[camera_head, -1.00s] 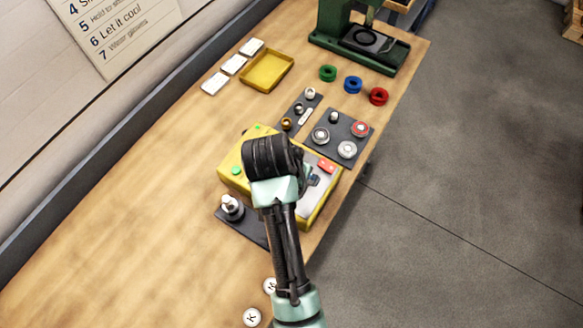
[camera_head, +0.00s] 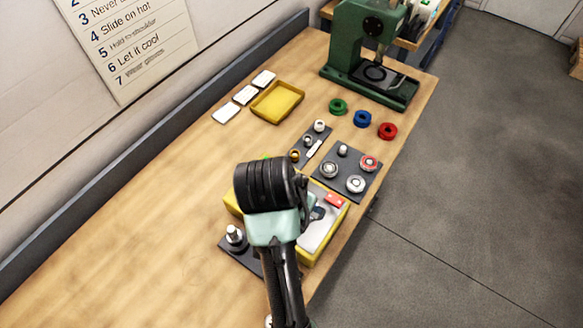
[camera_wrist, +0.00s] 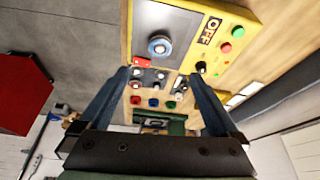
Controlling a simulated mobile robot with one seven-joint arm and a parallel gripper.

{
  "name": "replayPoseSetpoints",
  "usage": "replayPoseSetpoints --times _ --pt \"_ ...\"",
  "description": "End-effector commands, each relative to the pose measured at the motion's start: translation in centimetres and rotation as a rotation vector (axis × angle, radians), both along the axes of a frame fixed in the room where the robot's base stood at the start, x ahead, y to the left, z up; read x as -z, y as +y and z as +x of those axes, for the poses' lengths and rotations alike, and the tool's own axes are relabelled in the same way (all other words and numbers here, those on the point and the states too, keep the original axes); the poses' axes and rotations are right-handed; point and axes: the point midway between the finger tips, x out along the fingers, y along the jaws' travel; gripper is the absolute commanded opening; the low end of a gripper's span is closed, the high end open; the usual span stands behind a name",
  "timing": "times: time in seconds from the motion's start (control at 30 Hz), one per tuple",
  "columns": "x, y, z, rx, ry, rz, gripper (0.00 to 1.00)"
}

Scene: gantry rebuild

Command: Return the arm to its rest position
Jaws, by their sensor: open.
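My arm reaches up from the bottom of the head view, its dark wrist in front of the yellow box on the bench. My gripper (camera_wrist: 158,75) is open and empty in the wrist view, its two blue-grey fingers apart. In the head view the fingers are mostly hidden behind the wrist. The yellow box (camera_head: 306,259) lies under and beside the wrist, partly covered. In the wrist view the box (camera_wrist: 243,12) shows an OFF display, green and red buttons, a black knob and a grey plate with a round metal piece. I cannot tell how high the gripper is above it.
A dark plate (camera_head: 347,190) with round metal parts and red, blue and green rings lie beyond the box. A yellow tray (camera_head: 277,103) and white cards lie at the back left. A green press (camera_head: 365,50) stands at the far end. The bench's left part is clear.

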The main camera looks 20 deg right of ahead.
Motion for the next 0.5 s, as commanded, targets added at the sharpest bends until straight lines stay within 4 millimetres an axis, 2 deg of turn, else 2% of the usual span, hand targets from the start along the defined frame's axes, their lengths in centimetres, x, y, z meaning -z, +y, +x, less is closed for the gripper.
replayPoseSetpoints --times 0.27,0.33,0.43,0.47,0.5 --pt "0.0 0.0 0.0 0.000 0.000 0.000 0.97" --pt "-1.0 0.1 1.4 -0.033 -0.061 -0.013 0.97" --pt "-4.4 0.6 4.9 -0.119 -0.231 -0.053 0.97" --pt "-5.9 0.8 6.2 -0.154 -0.298 -0.070 0.97" --pt "-8.2 1.2 7.8 -0.199 -0.395 -0.099 0.97"
